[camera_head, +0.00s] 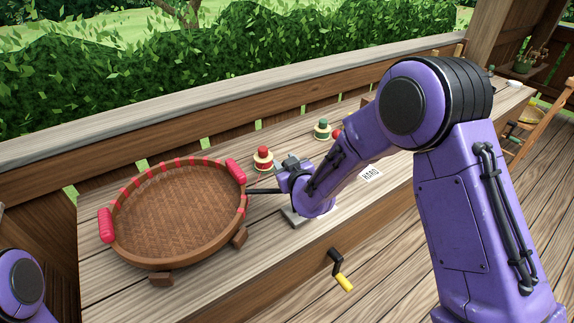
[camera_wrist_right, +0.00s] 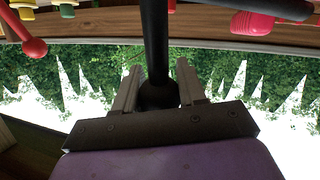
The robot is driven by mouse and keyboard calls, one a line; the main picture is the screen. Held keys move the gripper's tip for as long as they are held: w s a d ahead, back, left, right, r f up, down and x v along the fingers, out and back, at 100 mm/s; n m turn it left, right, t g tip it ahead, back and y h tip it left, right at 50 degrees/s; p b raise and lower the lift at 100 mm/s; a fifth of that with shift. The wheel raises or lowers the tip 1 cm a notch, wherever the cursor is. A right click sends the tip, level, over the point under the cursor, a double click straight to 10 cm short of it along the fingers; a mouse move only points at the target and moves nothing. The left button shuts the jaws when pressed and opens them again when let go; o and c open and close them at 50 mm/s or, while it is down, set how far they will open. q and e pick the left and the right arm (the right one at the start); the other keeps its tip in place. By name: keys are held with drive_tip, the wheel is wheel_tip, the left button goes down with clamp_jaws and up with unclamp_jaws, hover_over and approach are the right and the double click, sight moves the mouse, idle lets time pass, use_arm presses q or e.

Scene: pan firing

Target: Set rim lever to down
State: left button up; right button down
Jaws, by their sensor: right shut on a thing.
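My right gripper (camera_head: 288,172) is beside the right side of the round brown pan (camera_head: 178,215) on the bench, and my forearm partly covers it in the head view. In the right wrist view my right gripper (camera_wrist_right: 159,92) has its two grey fingers shut on the dark ball end of a black rod, which looks like the rim lever (camera_wrist_right: 155,45). In the head view a thin dark bar (camera_head: 263,190) runs between the pan's rim and the gripper. Whether the lever is up or down is unclear. My left gripper is not in view.
A red-topped piece (camera_head: 263,158) and a green-topped piece (camera_head: 322,130) stand behind my right gripper. A white card (camera_head: 371,174) lies to the right. A crank with a yellow grip (camera_head: 342,280) shows at the bench's front. A red ball-ended rod (camera_wrist_right: 35,47) shows in the wrist view.

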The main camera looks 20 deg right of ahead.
drive_tip(key=shift+s+a+f, duration=0.1)
drive_tip(key=shift+s+f, duration=0.05)
drive_tip(key=shift+f, duration=0.2)
drive_tip(key=c, duration=0.8)
unclamp_jaws()
drive_tip(key=shift+o, duration=0.6)
drive_tip(key=shift+w, duration=0.2)
drive_tip(key=shift+s+r, duration=0.1)
drive_tip(key=b+v, duration=0.2)
drive_tip(key=v, duration=0.8)
drive_tip(key=shift+s, duration=0.15)
